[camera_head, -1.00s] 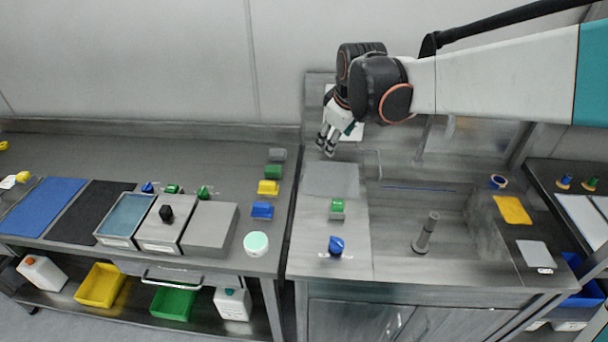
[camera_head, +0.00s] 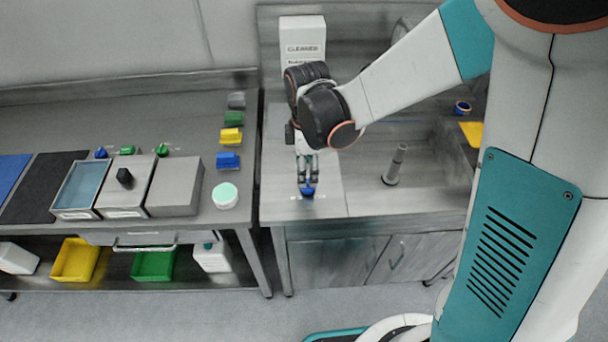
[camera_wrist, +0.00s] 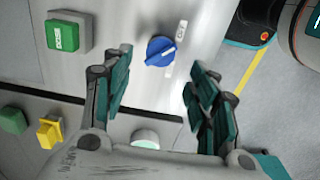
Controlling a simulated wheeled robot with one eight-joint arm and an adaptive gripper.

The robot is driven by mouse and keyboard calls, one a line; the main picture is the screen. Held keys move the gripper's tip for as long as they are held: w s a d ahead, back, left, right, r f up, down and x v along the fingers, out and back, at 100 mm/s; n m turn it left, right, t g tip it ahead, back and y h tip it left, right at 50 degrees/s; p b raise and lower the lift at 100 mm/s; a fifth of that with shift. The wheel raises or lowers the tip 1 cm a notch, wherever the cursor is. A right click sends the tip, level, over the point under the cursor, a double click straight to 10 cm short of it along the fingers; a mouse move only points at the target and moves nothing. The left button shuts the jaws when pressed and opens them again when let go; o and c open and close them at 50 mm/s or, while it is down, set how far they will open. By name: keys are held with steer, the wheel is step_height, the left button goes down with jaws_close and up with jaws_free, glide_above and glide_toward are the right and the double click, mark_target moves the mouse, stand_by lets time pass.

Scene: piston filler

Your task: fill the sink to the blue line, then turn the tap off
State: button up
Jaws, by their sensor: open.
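The blue knob (camera_head: 308,191) sits on the counter's front strip, left of the sink. It also shows in the wrist view (camera_wrist: 160,51), with a pale pointer mark and a small white label beside it. My gripper (camera_head: 307,181) is open over the knob, and in the wrist view its two fingers (camera_wrist: 158,80) stand apart on either side of it, apparently not touching. A green button (camera_wrist: 62,36) on a grey box is to the knob's left. The sink basin (camera_head: 425,178) holds an upright grey pipe (camera_head: 396,165). I cannot make out water, and my arm hides part of the basin.
A white cleaner container (camera_head: 303,38) stands behind my gripper. A yellow cloth (camera_head: 471,133) lies right of the sink.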

mark_target(307, 184)
step_height(307, 184, down, 6)
steer(key=shift+f+b, duration=0.1)
steer(key=shift+b, duration=0.75)
steer(key=c, duration=1.1)
